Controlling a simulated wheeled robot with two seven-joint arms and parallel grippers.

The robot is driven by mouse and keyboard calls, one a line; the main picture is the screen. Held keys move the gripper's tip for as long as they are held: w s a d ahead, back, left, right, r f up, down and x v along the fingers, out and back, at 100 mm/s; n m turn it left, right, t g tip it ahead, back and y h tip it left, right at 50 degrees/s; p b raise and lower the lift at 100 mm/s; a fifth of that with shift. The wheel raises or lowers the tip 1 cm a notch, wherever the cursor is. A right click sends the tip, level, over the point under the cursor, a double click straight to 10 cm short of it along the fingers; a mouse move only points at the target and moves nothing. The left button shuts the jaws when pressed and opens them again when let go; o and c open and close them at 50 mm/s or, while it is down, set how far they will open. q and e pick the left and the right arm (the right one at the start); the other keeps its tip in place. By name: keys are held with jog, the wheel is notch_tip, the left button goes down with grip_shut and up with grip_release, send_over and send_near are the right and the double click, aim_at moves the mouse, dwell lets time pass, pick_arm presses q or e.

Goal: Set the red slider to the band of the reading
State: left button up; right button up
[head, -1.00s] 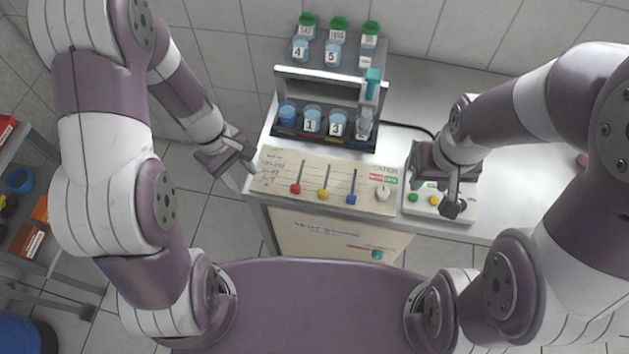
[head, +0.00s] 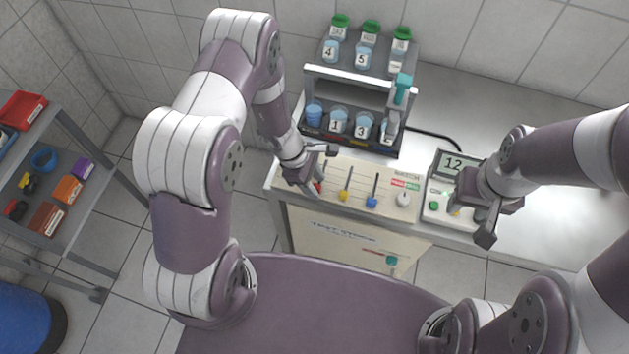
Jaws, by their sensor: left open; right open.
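The slider panel (head: 358,171) is a cream board with slots on the bench front. The red slider (head: 318,187) is at the lower end of its slot at the left, partly hidden by my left gripper. The yellow slider (head: 344,197) and blue slider (head: 371,202) sit low in their slots. My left gripper (head: 316,172) is open over the panel's left end, close beside the red knob; contact cannot be told. The meter display (head: 456,163) starts with 12; the rest is hidden by my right arm. My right gripper (head: 482,222) is open above the meter's buttons.
Behind the panel, a rack (head: 348,85) holds numbered cups and green-capped bottles, with a teal-handled item (head: 402,88). The bench (head: 530,150) is clear at right. A shelf (head: 75,200) stands at left.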

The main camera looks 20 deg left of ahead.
pick_arm(q)
jog(key=shift+f, duration=0.15)
grip_shut()
jog(key=shift+w+d+p, duration=0.1)
jog(key=shift+w+p, duration=0.25)
jog(key=shift+w, duration=0.8)
grip_release()
jog(key=shift+s, duration=0.1)
